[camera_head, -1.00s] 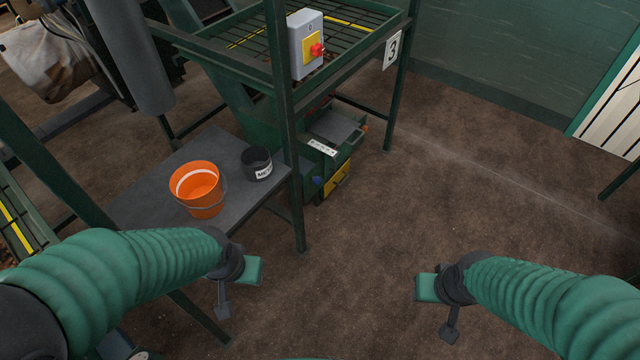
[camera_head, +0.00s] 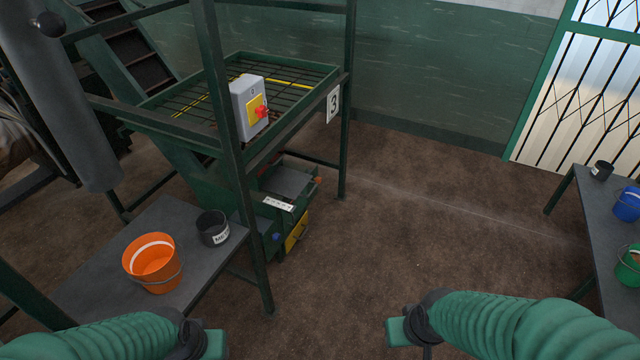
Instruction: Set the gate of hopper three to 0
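Hopper three is the green frame with a grid top (camera_head: 300,82) and a white plate marked 3 (camera_head: 334,103). Under it is a green gate housing with a small white scale strip (camera_head: 278,204); its marks are too small to read. A yellow panel (camera_head: 297,231) and a small blue part show below the strip. A grey box with a red knob on yellow (camera_head: 262,112) is fixed to the front post. My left gripper (camera_head: 214,346) and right gripper (camera_head: 396,333) are low in the picture, apart from the hopper, with nothing seen in them. Their fingers are partly cut off.
A grey table at left (camera_head: 190,268) holds an orange bucket (camera_head: 152,263) and a dark labelled pot (camera_head: 213,228). A table at right (camera_head: 590,215) holds blue and green buckets and a dark pot. Brown floor (camera_head: 420,220) between them is clear. The front post (camera_head: 232,150) stands near the gate.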

